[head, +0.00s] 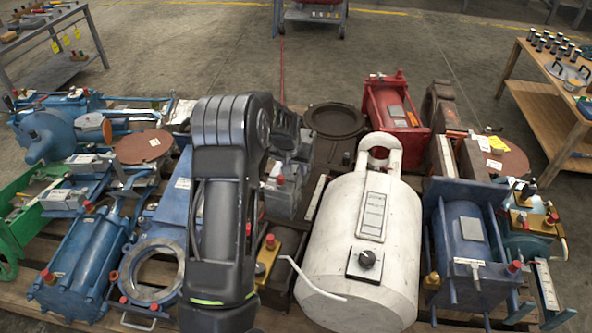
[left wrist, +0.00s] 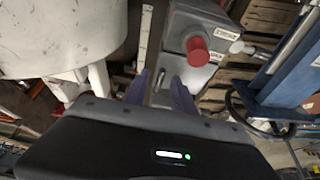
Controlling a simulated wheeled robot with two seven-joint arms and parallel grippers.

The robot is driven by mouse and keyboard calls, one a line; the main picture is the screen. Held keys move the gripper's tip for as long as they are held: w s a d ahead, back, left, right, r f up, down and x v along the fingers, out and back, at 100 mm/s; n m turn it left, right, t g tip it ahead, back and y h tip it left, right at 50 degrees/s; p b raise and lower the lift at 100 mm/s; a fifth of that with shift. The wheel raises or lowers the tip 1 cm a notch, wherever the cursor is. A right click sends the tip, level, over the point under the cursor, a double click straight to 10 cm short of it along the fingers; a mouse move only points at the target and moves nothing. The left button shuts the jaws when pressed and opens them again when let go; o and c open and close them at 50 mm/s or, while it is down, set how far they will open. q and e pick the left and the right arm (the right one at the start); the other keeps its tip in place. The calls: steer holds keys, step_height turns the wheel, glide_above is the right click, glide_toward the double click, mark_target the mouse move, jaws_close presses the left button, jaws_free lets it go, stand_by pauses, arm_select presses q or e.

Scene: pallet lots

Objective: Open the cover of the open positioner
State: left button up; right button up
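A grey positioner box (head: 283,203) stands among the valve assemblies just right of my left arm in the head view. It carries a red cap (head: 280,180). In the left wrist view the grey box (left wrist: 190,22) fills the upper middle, with its red cap (left wrist: 197,50) facing the camera. My left gripper (left wrist: 160,88) is over the near part of the box, its two fingers apart with a gap between them and nothing held. I cannot tell whether the fingers touch the box. In the head view my own arm hides part of this area. My right gripper is not in view.
A large white cylinder (head: 335,235) stands close to the right of the box. A blue actuator (head: 465,230) is farther right and a red one (head: 393,105) behind. Blue assemblies (head: 85,250) crowd the left. A wooden bench (head: 545,105) stands at the right; open floor lies behind.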

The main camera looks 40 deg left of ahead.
arm_select(q)
steer(key=shift+f, duration=0.1)
steer(key=shift+c, duration=0.4)
jaws_close()
stand_by(1.0)
